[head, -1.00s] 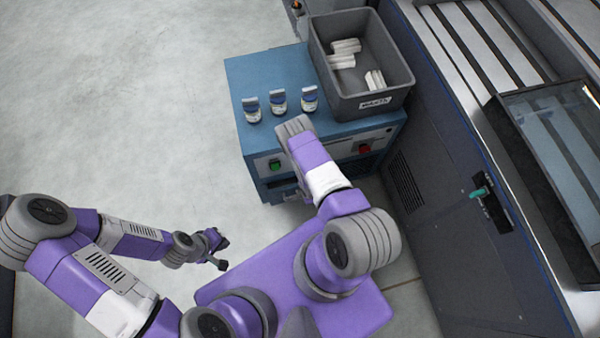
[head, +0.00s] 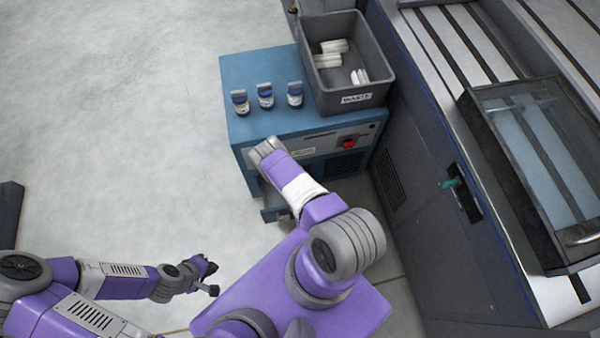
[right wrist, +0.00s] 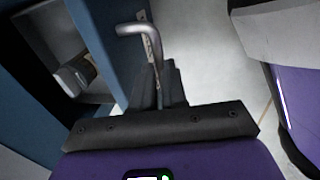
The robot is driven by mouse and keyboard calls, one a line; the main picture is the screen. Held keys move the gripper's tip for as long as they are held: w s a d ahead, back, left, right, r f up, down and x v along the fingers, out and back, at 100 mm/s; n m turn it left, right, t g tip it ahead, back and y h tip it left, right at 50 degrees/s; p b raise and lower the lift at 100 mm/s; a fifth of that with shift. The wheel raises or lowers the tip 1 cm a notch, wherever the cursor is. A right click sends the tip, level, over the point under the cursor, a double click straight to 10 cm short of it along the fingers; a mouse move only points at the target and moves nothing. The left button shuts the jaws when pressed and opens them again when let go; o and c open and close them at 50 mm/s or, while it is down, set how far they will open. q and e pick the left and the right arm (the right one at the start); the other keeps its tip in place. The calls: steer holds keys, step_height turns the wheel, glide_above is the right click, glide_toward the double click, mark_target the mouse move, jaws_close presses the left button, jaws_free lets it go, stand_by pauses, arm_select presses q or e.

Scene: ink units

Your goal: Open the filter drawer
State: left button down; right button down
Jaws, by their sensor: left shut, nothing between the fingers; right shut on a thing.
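The filter drawer (head: 270,214) sticks out from the low front of the blue cabinet (head: 240,75), partly open. In the right wrist view its open inside (right wrist: 100,88) shows grey walls and a dark-and-grey cylindrical part (right wrist: 75,75). My right gripper (right wrist: 162,82) is shut on the drawer's bent metal handle (right wrist: 138,29), in front of the blue drawer panel. In the head view my right forearm hides most of that grip. My left gripper (head: 212,277) is shut and empty, over the floor at lower left, well apart from the cabinet.
On the cabinet top stand several small blue-and-white bottles (head: 265,96) and a grey waste bin (head: 378,98) with white pieces inside. A red button (head: 348,143) sits on the front. A large grey machine (head: 425,130) flanks the right. Floor at left is clear.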

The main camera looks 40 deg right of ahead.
steer(key=shift+s, duration=0.1)
steer(key=c, duration=1.2)
jaws_free()
steer(key=shift+o, duration=0.2)
step_height(320, 180, up, 8)
steer(key=s+p, duration=0.1)
steer(key=p, duration=0.2)
steer(key=shift+a+f, duration=0.25)
steer(key=shift+a, duration=0.05)
steer(key=a+r+m+y, duration=0.1)
steer(key=a+r+m, duration=0.4)
steer(key=r, duration=0.3)
steer(key=a+r+m+g+y+p, duration=0.1)
steer(key=a+r+m+y, duration=0.1)
steer(key=a+r+m, duration=0.3)
steer(key=w+a+r+m+y+p, duration=0.1)
steer(key=a+r+m, duration=0.4)
steer(key=r, duration=0.7)
steer(key=shift+a+r+y, duration=0.2)
steer(key=shift+a+y, duration=0.4)
steer(key=shift+a, duration=0.2)
